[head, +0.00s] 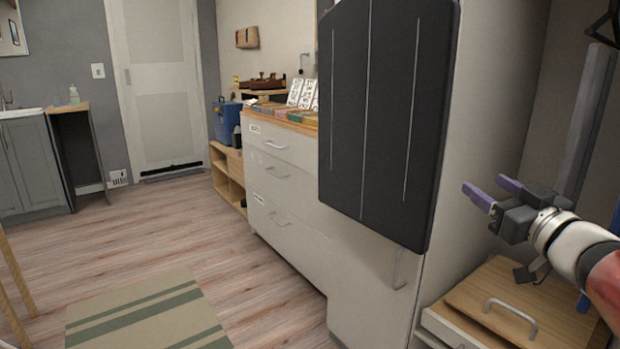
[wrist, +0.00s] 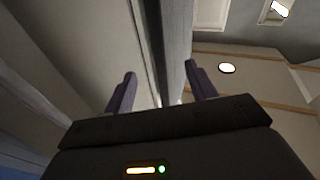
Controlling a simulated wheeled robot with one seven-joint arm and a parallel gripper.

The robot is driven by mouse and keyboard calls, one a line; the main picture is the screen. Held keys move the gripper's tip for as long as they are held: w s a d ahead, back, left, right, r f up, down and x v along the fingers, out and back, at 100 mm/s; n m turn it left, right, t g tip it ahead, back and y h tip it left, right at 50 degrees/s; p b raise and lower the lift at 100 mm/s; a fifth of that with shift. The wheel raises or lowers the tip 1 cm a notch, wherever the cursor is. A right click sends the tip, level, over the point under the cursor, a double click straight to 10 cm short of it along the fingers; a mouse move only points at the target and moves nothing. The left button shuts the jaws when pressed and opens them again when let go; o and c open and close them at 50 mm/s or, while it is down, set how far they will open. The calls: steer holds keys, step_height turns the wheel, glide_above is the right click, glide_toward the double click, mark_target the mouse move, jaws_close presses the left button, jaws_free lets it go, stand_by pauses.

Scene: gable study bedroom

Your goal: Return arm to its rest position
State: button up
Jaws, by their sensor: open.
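My gripper (head: 493,193) is at the right of the head view, raised above a low wooden-topped cabinet and close to a tall pale panel (head: 490,120). Its two purple fingers point to the left and stand apart, with nothing between them. In the wrist view my gripper (wrist: 160,92) shows both fingers spread, with a grey upright post (wrist: 176,45) and a pale wall beyond them. Part of my arm is cut off by the right edge of the head view.
A dark padded board (head: 385,110) hangs in front of the white drawer unit (head: 285,185). The low cabinet (head: 500,290) with a metal handle is below my gripper. A striped rug (head: 145,315) lies on the open wood floor. A white door (head: 155,85) is at the back.

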steer(key=s+a+f+m+g+h, duration=0.2)
steer(key=s+a+f+g, duration=0.4)
steer(key=s+f, duration=0.4)
steer(key=s+a+f+m+g+h, duration=0.2)
steer(key=s+a+f+g, duration=0.5)
steer(key=s+a+f, duration=0.2)
step_height(320, 180, down, 4)
steer(key=shift+s+a+r+h, duration=0.1)
steer(key=shift+s+a+h, duration=0.15)
steer(key=shift+s, duration=0.7)
steer(key=shift+d, duration=0.1)
steer(key=shift+c, duration=0.5)
